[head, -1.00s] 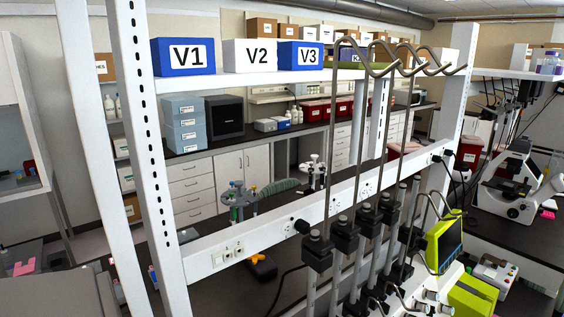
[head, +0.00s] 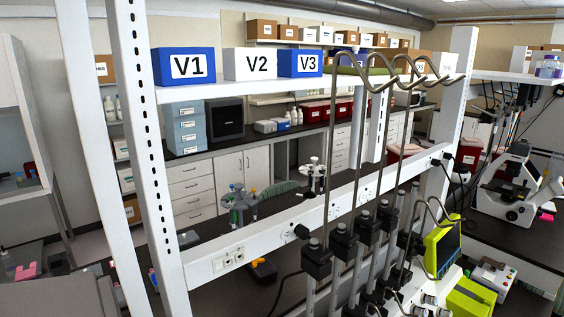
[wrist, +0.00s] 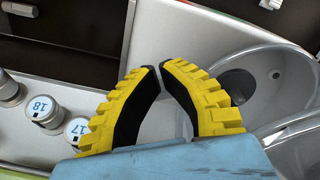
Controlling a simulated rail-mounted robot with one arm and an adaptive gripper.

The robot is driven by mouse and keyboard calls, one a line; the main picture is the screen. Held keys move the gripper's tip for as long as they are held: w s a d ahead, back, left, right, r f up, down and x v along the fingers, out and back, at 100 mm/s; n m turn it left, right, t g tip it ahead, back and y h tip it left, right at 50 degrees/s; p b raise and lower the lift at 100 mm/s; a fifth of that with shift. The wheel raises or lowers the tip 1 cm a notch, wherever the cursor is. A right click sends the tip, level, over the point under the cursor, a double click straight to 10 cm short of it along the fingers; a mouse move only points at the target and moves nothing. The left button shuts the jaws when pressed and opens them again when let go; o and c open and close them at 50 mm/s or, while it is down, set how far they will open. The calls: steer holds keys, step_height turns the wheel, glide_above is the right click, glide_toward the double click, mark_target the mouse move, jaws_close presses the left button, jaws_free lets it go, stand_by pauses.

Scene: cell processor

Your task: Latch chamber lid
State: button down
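In the wrist view, my gripper (wrist: 160,68) has yellow ribbed fingers with black pads. Its two tips meet or nearly meet, and I see nothing held between them. It is over a pale grey machine surface (wrist: 170,22). To its right is a clear, round chamber-like part (wrist: 290,75) with a dark round spot inside. I cannot tell which piece of it is the lid, or whether a latch is engaged. The fingers and my blue gripper body hide part of the surface. My gripper does not show in the head view.
In the wrist view, round caps labelled 18 (wrist: 42,108) and 17 (wrist: 76,130) stand left of my fingers. In the head view, a white shelf frame with boxes V1 (head: 187,67), V2 (head: 260,64) and V3 (head: 307,63), plus bent metal rods (head: 335,150), fills the foreground.

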steer(key=shift+s, duration=0.2)
steer(key=shift+s+d, duration=0.1)
steer(key=shift+d, duration=0.05)
step_height(320, 180, up, 6)
steer(key=p, duration=0.5)
stand_by(0.4)
